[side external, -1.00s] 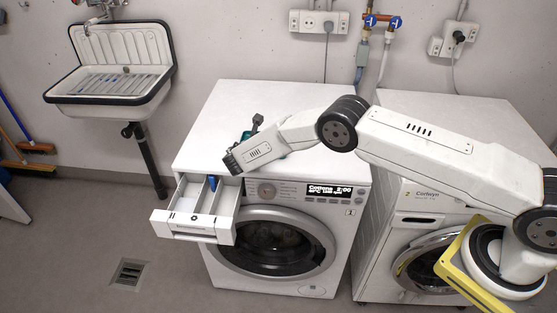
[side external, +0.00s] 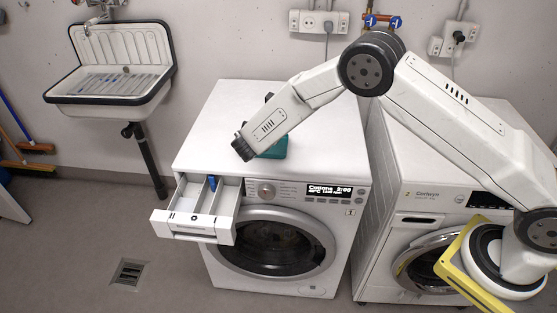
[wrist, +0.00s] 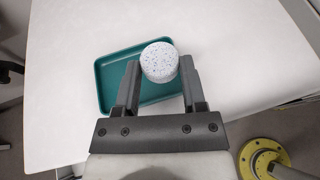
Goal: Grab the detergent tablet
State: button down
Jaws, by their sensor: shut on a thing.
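The detergent tablet is a round, white, blue-speckled disc (wrist: 159,60). My gripper (wrist: 160,72) is shut on it, with one finger on each side. In the wrist view the tablet shows in front of a teal tray (wrist: 112,75), and it looks raised above it. No other tablet shows in the visible part of the tray. In the side view the tray (side external: 272,149) sits on top of the left washing machine, partly hidden by my arm. The tablet and my fingers are hidden behind my arm there.
The left machine (side external: 225,120) has its detergent drawer (side external: 197,228) pulled out, with a blue piece (side external: 212,182) inside. A second machine (side external: 428,194) stands on the right. A sink (side external: 115,65) hangs on the left wall. The left machine's top is mostly bare.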

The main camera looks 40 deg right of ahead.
jog(key=s+r, duration=0.3)
jog(key=s, duration=0.5)
jog(key=shift+s+d+r, duration=0.15)
jog(key=shift+r, duration=0.15)
dwell(0.5)
